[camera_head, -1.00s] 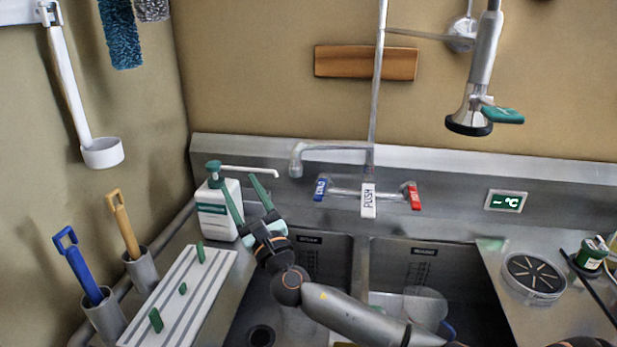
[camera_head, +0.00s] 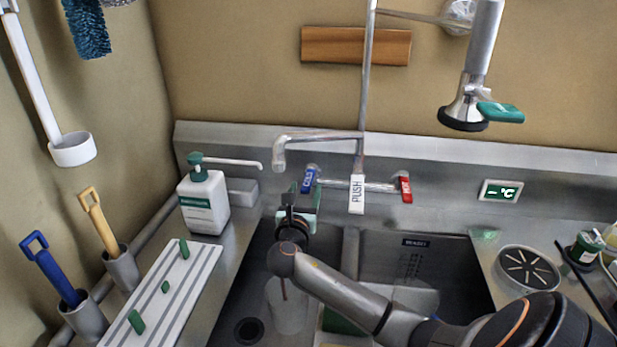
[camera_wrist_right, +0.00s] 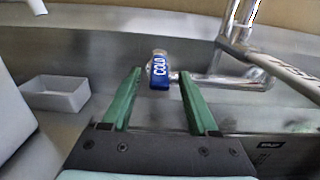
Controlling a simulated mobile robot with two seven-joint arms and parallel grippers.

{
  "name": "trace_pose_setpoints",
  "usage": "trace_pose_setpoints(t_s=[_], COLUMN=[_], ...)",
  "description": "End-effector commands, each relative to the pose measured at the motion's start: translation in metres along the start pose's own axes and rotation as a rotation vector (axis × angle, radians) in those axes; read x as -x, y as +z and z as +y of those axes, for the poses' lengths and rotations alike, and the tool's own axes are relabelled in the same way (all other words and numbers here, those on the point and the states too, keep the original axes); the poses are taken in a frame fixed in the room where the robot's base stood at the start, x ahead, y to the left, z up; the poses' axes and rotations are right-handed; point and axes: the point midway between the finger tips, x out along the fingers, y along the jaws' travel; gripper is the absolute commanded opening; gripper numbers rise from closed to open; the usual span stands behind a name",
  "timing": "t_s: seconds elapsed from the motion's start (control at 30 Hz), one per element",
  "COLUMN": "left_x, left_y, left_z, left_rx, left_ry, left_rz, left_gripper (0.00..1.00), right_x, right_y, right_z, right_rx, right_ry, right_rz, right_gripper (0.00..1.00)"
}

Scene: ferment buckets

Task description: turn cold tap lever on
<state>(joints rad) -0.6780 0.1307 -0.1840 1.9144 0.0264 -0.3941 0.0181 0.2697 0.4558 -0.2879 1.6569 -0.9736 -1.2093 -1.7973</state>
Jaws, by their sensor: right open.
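The blue cold tap lever (camera_head: 309,179) sits at the left end of the tap body on the back wall of the sink. In the right wrist view the lever (camera_wrist_right: 159,70) reads COLD and shows between and beyond the two green fingertips. My right gripper (camera_head: 298,193) is open just in front of the lever. In the wrist view the gripper (camera_wrist_right: 157,80) has its fingers on either side of the lever; I cannot tell whether either touches it. The red lever (camera_head: 406,188) and the white PUSH lever (camera_head: 357,194) are to the right. My left gripper is not in view.
A soap bottle (camera_head: 203,200) stands left of the sink, beside a small grey box (camera_head: 243,192). A spray head (camera_head: 466,105) hangs at the right. A striped white board (camera_head: 165,293) lies on the left counter.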

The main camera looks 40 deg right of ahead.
Motion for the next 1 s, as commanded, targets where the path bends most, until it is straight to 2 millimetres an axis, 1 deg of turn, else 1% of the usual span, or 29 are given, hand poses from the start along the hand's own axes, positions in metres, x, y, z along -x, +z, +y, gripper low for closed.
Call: trace_pose_setpoints(t_s=[0.03, 0.1, 0.2, 0.3, 0.5, 0.73, 0.77, 1.0], left_x=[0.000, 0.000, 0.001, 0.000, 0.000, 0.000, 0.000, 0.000], left_y=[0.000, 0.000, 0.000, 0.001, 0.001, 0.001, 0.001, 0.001], left_z=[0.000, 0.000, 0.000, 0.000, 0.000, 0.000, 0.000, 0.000], left_rx=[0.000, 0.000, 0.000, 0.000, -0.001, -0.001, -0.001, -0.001], left_ry=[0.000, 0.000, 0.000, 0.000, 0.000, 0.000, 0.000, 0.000], left_rz=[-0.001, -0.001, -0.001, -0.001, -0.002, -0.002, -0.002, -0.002], left_gripper=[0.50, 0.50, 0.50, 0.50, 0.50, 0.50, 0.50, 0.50], right_x=[-0.012, -0.025, -0.041, -0.052, -0.061, -0.062, -0.062, -0.061], right_y=[0.001, 0.001, 0.001, 0.000, 0.000, 0.000, 0.000, 0.000], right_z=[-0.001, 0.000, 0.000, 0.000, 0.000, 0.000, 0.000, 0.000], right_rx=[0.000, 0.000, -0.001, -0.001, -0.001, -0.001, -0.001, -0.001], right_ry=[-0.004, -0.002, -0.001, 0.000, 0.001, 0.002, 0.002, 0.002], right_rz=[-0.001, -0.001, -0.001, 0.000, 0.000, 0.000, 0.000, 0.000], right_gripper=[0.60, 0.60, 0.60, 0.60, 0.60, 0.60, 0.59, 0.32])
